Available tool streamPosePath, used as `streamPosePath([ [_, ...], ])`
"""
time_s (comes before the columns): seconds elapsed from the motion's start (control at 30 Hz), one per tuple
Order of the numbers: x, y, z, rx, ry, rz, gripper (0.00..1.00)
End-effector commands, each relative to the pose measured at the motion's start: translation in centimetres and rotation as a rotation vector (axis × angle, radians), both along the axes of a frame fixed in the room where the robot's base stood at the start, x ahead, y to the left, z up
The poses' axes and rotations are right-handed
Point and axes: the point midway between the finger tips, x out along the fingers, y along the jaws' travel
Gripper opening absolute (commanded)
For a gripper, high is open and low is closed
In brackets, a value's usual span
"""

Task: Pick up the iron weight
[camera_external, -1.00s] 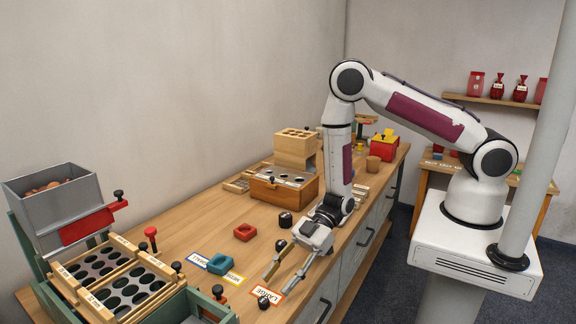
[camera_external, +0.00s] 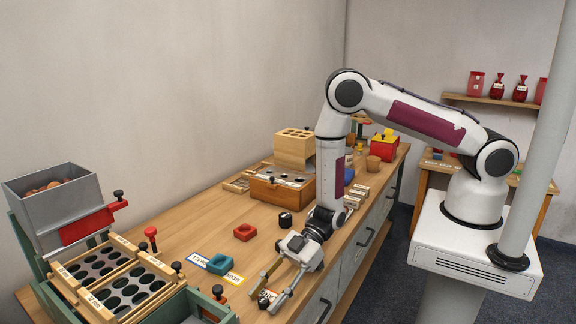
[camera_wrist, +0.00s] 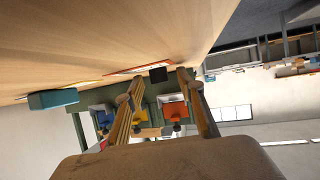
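A small dark piece (camera_external: 264,300), likely the iron weight, sits at the red-edged LARGE card near the bench's front edge. In the wrist view it is a black block (camera_wrist: 158,75) between the fingertips. My gripper (camera_external: 263,301) reaches down to the bench with its fingers apart, one on each side of the piece. The wrist view shows my gripper (camera_wrist: 160,80) open, with a gap on both sides of the block. I cannot tell how far the block lies between the fingers. A black cylinder (camera_external: 285,219) stands farther back on the bench.
A teal block (camera_external: 220,262) on cards and a red block (camera_external: 245,232) stand left of my gripper. Sorting trays (camera_external: 125,285) and a grey bin (camera_external: 55,205) fill the left end.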

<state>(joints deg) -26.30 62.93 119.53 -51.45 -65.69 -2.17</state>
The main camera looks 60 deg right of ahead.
Motion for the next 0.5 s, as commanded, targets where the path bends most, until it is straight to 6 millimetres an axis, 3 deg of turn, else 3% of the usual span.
streamPosePath([
  [0.2, 0.00, -0.01, 0.02, 0.000, 0.000, 0.000, 0.38],
  [0.33, 0.00, -0.01, 0.03, 0.000, 0.000, 0.000, 0.04],
  [0.37, 0.00, -0.02, 0.03, 0.000, 0.000, 0.000, 0.00],
  [0.5, 0.01, 0.00, 0.05, 0.001, -0.001, 0.000, 0.00],
])
